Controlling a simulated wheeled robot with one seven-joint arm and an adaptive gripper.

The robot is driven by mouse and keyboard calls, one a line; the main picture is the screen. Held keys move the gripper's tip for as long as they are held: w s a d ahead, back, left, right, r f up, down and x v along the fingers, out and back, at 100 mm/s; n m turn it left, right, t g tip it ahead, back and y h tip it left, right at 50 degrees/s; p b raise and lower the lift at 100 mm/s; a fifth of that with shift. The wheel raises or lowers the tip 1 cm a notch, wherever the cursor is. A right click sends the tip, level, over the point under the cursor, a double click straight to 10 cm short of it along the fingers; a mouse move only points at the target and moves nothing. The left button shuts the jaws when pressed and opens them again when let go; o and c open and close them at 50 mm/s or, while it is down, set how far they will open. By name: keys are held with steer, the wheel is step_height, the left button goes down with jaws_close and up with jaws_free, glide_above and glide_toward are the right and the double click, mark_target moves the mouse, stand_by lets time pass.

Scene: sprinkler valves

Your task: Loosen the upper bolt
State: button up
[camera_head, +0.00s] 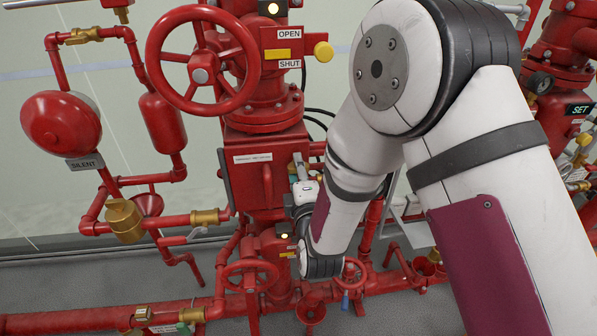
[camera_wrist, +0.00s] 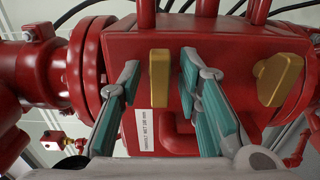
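The upper bolt (camera_wrist: 160,78) is a flat gold bar-shaped head on the red valve box (camera_wrist: 220,45). In the wrist view it shows between the two fingers of my gripper (camera_wrist: 160,70). The fingers have teal pads and are open, with a gap on each side of the bolt. I cannot tell whether the fingertips reach its depth. A second gold bolt (camera_wrist: 278,80) sits to the right, outside the fingers. In the head view my gripper (camera_head: 300,178) is at the right side of the box (camera_head: 240,142), and the bolts are hidden.
A white label (camera_wrist: 144,133) and a red handle (camera_wrist: 176,135) are on the box near the fingers. A round bolted flange (camera_wrist: 88,68) is at the left. A large red handwheel (camera_head: 201,75) stands above the box; smaller handwheels (camera_head: 251,276) and pipes are below.

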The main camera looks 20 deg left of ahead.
jaws_close()
steer(key=shift+s, duration=0.1)
steer(key=shift+f+n+p, duration=0.1)
steer(key=shift+n+p, duration=0.9)
steer(key=shift+n, duration=0.7)
steer(key=shift+s+n+p, duration=0.1)
steer(key=shift+n+p, duration=0.35)
steer(key=shift+n, duration=0.15)
steer(key=shift+f+n+p, duration=0.1)
steer(key=shift+n+p, duration=0.5)
steer(key=shift+n, duration=0.5)
